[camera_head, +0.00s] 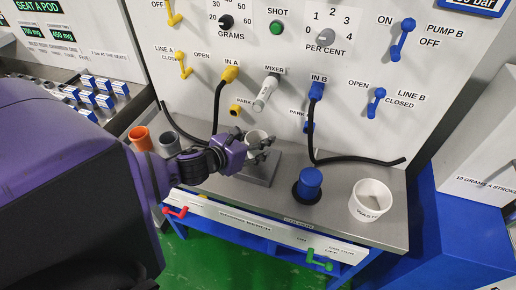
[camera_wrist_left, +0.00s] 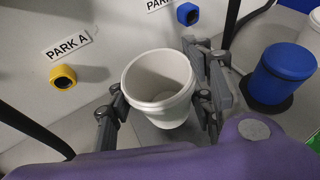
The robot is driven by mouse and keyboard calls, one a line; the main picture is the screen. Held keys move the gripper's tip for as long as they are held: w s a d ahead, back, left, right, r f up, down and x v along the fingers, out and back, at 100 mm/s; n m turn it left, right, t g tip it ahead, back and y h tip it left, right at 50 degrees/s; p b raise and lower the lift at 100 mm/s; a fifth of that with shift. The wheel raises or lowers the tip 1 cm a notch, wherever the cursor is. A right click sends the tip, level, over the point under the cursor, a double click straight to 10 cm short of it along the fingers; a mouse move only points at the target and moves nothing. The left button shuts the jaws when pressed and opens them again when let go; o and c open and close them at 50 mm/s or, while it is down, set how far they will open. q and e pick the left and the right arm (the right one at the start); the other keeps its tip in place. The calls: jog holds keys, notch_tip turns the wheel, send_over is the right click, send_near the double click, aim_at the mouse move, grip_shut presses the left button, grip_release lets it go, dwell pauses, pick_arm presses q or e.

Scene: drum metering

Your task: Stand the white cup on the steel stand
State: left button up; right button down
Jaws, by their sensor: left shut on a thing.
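The white cup (camera_head: 255,136) is held by my left gripper (camera_head: 262,150), mostly behind its fingers in the head view. In the left wrist view the cup (camera_wrist_left: 160,88) is upright, empty and open at the top, with the fingers of the left gripper (camera_wrist_left: 162,102) on either side of it. The steel stand (camera_head: 262,172) is a low grey block on the bench, under and just in front of the gripper. I cannot tell whether the cup's base touches the stand. My right gripper is not in view.
A white waste tub (camera_head: 370,203) and a blue-capped round item (camera_head: 309,183) stand to the right on the steel bench (camera_head: 335,222). An orange cup (camera_head: 140,137) and a grey cup (camera_head: 169,143) stand left. Black hoses hang from the panel (camera_head: 290,60) behind.

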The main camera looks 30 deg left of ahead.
aim_at(258, 150)
pick_arm(q)
jog(key=shift+w+f, duration=0.15)
jog(key=shift+f, duration=0.75)
jog(key=shift+w+f, duration=0.15)
jog(key=shift+f, duration=0.75)
jog(key=shift+f, duration=0.15)
jog(key=o, duration=1.3)
jog(key=shift+c, duration=0.2)
